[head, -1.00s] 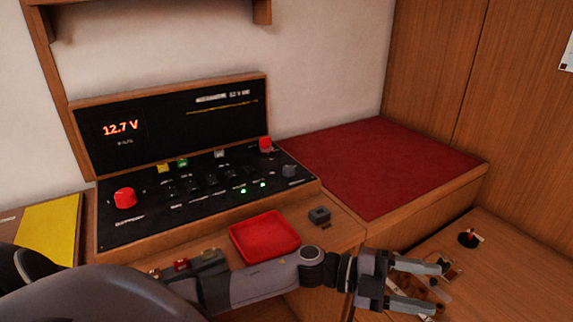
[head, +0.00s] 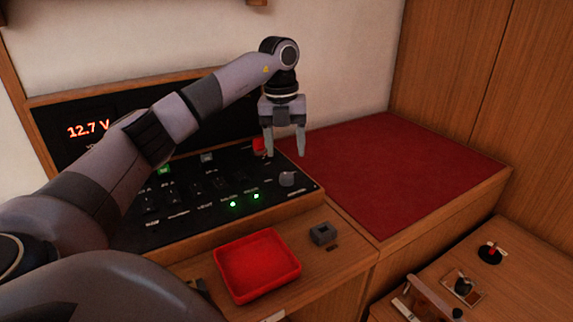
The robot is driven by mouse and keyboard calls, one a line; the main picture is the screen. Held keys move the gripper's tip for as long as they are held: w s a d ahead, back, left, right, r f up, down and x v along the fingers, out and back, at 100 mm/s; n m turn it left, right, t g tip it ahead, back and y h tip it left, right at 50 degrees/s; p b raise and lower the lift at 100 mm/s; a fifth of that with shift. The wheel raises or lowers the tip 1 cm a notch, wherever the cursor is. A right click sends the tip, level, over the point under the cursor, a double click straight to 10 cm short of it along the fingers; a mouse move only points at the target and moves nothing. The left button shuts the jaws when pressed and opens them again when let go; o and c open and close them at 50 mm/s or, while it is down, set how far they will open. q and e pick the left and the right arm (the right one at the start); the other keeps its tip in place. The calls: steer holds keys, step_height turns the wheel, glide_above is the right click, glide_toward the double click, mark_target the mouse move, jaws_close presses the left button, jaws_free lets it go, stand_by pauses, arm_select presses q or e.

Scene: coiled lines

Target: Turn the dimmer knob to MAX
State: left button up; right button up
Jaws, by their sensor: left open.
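A grey knob (head: 287,179), which looks like the dimmer knob, sits at the right end of the black switch panel (head: 215,223). Its markings are too small to read, so I cannot tell its setting. My left gripper (head: 285,154) is open and empty, fingers pointing down, just above and behind the grey knob in the picture; it does not appear to touch it. A small red control (head: 259,145) is partly hidden beside the left finger. My left arm crosses the panel and covers its left part. My right gripper is not in view.
A red tray (head: 257,266) and a small dark grey block (head: 323,233) lie on the wooden ledge in front. A display (head: 88,129) reads 12.7 V. Two green lights (head: 233,204) glow on the panel. The red mat (head: 400,175) to the right is clear.

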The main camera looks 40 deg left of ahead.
mark_target(286, 175)
arm_select(q)
steer(key=shift+a+f, duration=0.25)
steer(key=shift+d+f, duration=0.15)
steer(key=shift+f, duration=1.45)
steer(key=shift+d+f, duration=0.15)
steer(key=shift+f, duration=1.4)
steer(key=c, duration=1)
